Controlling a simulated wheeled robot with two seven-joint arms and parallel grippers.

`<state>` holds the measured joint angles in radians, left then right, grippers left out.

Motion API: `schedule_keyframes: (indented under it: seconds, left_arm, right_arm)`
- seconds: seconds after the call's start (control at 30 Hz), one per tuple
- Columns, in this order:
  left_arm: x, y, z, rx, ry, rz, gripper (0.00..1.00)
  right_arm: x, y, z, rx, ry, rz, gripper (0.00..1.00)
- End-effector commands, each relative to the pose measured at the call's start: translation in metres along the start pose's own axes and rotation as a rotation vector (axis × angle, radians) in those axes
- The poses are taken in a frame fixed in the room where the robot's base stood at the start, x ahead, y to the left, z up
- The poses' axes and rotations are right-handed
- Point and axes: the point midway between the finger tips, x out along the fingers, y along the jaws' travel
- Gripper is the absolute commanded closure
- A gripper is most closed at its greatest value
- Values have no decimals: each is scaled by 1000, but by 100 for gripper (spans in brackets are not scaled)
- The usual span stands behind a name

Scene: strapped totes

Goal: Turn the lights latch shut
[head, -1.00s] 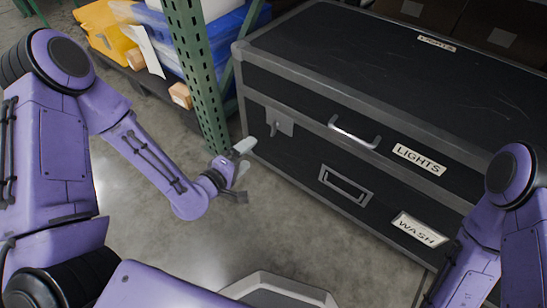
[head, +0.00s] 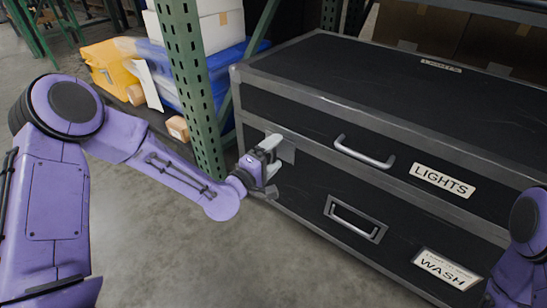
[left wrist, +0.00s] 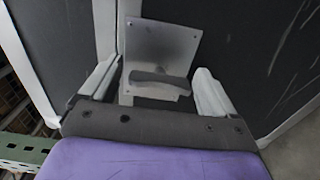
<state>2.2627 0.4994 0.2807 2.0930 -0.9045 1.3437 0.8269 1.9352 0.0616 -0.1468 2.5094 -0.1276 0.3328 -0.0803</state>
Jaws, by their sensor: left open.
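The black case labelled LIGHTS (head: 443,181) has a grey metal latch plate (head: 288,150) on its front near the left corner. My left gripper (head: 269,166) is at this latch and partly covers it. In the left wrist view the latch plate (left wrist: 160,40) is ahead, with a dark latch lever (left wrist: 160,80) lying across the picture between my two open fingers (left wrist: 160,70). A finger stands on each side of the lever; I cannot tell whether either touches it. My right gripper is out of view; only part of the right arm shows at the right edge.
A green rack post (head: 194,90) stands close to the left of the case, beside my left arm. A case handle (head: 364,152), a recessed handle (head: 355,218) and a WASH label (head: 446,269) are on the front. The floor (head: 210,260) before the case is clear.

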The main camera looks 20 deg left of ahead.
Motion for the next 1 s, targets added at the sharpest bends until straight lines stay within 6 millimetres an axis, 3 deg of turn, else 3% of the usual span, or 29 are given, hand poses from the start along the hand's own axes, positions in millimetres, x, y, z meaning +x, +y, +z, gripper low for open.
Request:
schedule_keyframes:
  seconds: [0.17, 0.3, 0.33, 0.67, 1.0]
  left_arm:
    - [0, 0, 0, 0, 0, 0, 14]
    - [0, 0, 0, 1, 0, -1, 59]
    - [0, 0, 0, 1, 0, -1, 67]
    - [0, 0, 1, 36, -2, -2, 67]
    - [0, 1, -1, 254, 1, -2, 67]
  right_arm:
    - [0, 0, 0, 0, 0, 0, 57]
    - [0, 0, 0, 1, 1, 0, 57]
    - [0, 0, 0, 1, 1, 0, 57]
    - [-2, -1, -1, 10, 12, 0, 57]
    - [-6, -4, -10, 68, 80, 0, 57]
